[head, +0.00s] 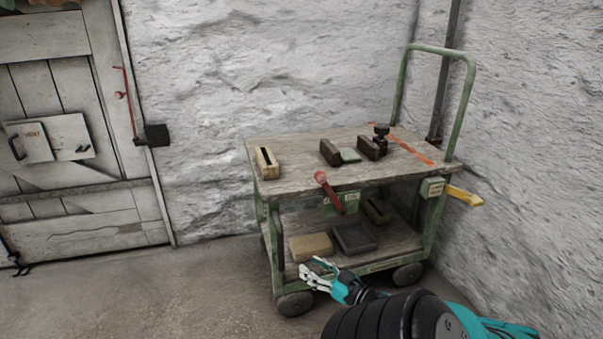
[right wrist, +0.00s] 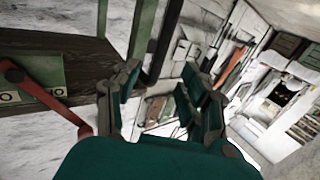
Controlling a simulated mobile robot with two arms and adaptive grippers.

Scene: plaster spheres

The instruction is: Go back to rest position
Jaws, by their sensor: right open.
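My right gripper (head: 318,273) is in front of the cart's lower shelf in the head view, its arm coming in from the bottom right. In the right wrist view its fingers (right wrist: 165,100) stand apart with nothing between them. The green-framed cart (head: 300,181) stands against the wall corner. A red-knobbed lever (head: 328,190) sticks out at its front, and it also shows in the right wrist view (right wrist: 35,95). My left gripper does not show. No plaster spheres can be made out.
The cart top holds a slotted wooden block (head: 266,163), brown blocks (head: 330,152) and a black knob (head: 381,133). A tan block (head: 311,246) and a dark tray (head: 354,238) lie on the lower shelf. A yellow handle (head: 465,196) juts right. Floor at left is clear before the door (head: 60,120).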

